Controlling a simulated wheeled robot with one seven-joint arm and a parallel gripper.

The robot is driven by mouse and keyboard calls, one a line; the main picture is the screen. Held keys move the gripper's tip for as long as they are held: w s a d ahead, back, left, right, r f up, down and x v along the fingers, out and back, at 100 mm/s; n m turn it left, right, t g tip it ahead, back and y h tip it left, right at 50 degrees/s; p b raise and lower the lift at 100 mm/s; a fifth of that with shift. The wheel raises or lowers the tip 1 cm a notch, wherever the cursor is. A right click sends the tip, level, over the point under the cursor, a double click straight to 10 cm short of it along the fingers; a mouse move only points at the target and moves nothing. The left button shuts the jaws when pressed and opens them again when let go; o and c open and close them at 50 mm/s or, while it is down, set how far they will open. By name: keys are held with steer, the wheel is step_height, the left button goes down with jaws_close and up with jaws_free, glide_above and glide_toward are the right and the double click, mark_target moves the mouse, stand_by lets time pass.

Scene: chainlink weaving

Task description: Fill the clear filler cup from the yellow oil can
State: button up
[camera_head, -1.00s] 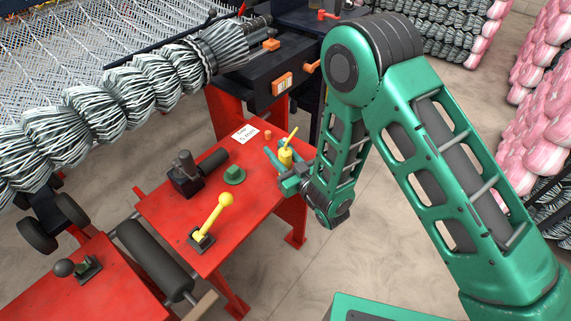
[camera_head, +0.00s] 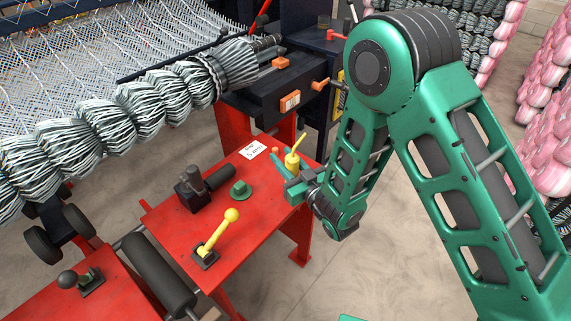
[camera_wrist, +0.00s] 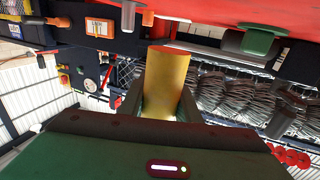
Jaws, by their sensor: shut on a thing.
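My gripper (camera_head: 289,176) is shut on the yellow oil can (camera_head: 292,162), near the far right corner of the red table. The can is small, with a thin yellow spout slanting up to the right. In the wrist view the can (camera_wrist: 167,80) stands between the fingers, its body filling the gap. A small orange-tan piece (camera_head: 275,150) shows just behind the can, beside the white label; I cannot tell what it is. I cannot make out the clear filler cup in either view.
The red table (camera_head: 230,245) bears a yellow ball-topped lever (camera_head: 222,229), a green button (camera_head: 241,189), a dark fitting (camera_head: 190,187) and a white label (camera_head: 253,150). A dark machine block (camera_head: 270,105) with orange parts stands behind. Woven mesh lies at the left.

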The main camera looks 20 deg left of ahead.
steer(key=s+a+r, duration=0.4)
steer(key=s+r, duration=0.2)
steer(key=s, duration=0.4)
steer(key=shift+s+a+r, duration=0.15)
steer(key=shift+s+r, duration=0.1)
steer(key=shift+s, duration=0.05)
steer(key=shift+o, duration=0.9)
steer(key=shift+c, duration=0.9)
